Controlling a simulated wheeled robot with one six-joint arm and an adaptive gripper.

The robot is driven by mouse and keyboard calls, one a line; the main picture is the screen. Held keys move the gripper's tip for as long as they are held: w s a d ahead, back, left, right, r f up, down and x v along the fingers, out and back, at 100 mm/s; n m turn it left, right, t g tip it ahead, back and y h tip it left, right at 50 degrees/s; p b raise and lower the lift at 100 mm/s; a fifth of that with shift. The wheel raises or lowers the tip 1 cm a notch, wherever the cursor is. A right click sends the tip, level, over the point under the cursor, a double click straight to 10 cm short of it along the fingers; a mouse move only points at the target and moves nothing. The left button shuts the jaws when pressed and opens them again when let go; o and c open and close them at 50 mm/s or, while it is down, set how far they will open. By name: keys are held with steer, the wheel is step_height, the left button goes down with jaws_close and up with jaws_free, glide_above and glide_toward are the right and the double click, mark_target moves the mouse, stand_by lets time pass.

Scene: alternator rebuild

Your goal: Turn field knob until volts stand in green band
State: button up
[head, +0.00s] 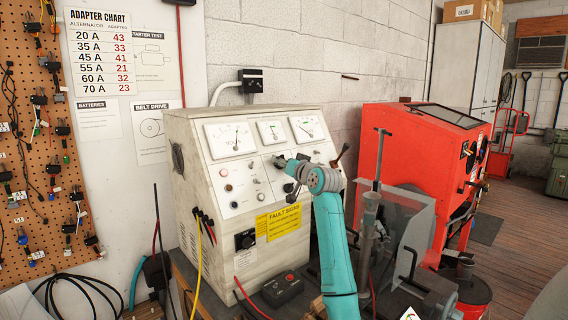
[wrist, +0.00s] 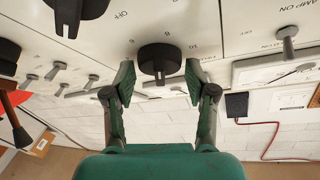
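A black knob (wrist: 160,60) on the white panel has a printed number scale beside it, with 8 and 10 readable. My gripper (wrist: 160,72) has its two green fingers spread, one on each side of this knob. Small gaps seem to show between fingers and knob; contact is unclear. In the head view my gripper (head: 288,164) is at the panel's right part, and the knob is hidden there. Three white dials, left (head: 230,138), middle (head: 271,131) and right (head: 307,127), carry green marks. Their labels and exact needle readings are too small to tell.
A larger black knob (wrist: 76,12) and several toggle levers (wrist: 287,40) are close to the gripper. The test bench (head: 188,140) has yellow and red leads at its left. A red machine (head: 400,140) stands to the right. A black box (head: 283,288) lies in front.

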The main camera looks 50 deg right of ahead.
steer(key=c, duration=0.6)
steer(key=n+t+y, duration=0.1)
steer(key=n+y, duration=0.1)
steer(key=n, duration=0.2)
steer(key=shift+d, duration=0.15)
steer(key=shift+n+t+y, duration=0.5)
steer(key=shift+n+y, duration=1.1)
steer(key=shift+n, duration=1)
steer(key=shift+f, duration=0.1)
steer(key=o, duration=1.2)
